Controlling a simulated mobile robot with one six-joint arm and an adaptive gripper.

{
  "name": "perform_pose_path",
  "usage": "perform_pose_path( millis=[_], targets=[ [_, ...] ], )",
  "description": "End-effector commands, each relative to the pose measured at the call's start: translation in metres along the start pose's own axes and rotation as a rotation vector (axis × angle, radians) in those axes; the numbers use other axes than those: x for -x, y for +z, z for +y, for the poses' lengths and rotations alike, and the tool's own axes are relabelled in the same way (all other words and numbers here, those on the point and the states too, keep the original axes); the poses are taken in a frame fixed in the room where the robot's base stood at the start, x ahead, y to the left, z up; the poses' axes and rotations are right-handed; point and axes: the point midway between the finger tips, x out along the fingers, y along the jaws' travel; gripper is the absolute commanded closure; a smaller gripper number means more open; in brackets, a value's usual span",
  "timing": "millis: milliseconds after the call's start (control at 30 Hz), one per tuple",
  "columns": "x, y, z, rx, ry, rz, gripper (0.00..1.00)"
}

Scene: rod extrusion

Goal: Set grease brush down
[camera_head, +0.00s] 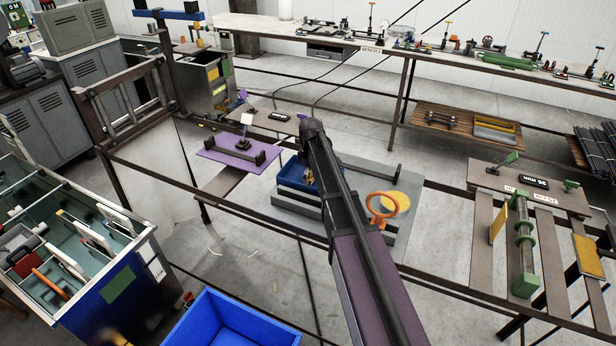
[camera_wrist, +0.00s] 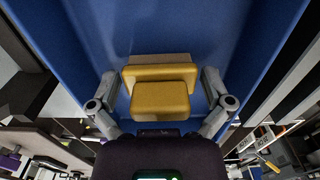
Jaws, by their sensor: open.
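The grease brush appears to be the yellow piece (camera_wrist: 160,98) with a tan part behind it in the wrist view. It lies in a blue tray (camera_wrist: 250,25). My gripper (camera_wrist: 160,78) is open, with one finger on each side of the yellow piece and visible gaps between. In the head view the blue tray (camera_head: 291,178) sits on a grey board, and a bit of the yellow piece (camera_head: 309,175) shows beside my arm. My arm hides most of the gripper there.
The grey board (camera_head: 405,235) carries a yellow disc (camera_head: 401,203) and an orange ring (camera_head: 375,202) right of my arm. A purple plate (camera_head: 225,153) with a dark bar lies left of the tray. A large blue bin (camera_head: 225,325) stands at the front.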

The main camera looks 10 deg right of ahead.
Motion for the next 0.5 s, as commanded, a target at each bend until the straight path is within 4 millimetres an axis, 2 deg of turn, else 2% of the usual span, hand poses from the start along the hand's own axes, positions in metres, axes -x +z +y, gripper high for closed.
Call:
perform_pose_path(
  millis=[267,500],
  targets=[
    [0.003,0.000,0.000,0.000,0.000,0.000,0.00],
    [0.014,0.001,0.000,-0.001,0.000,0.000,0.00]
  ],
)
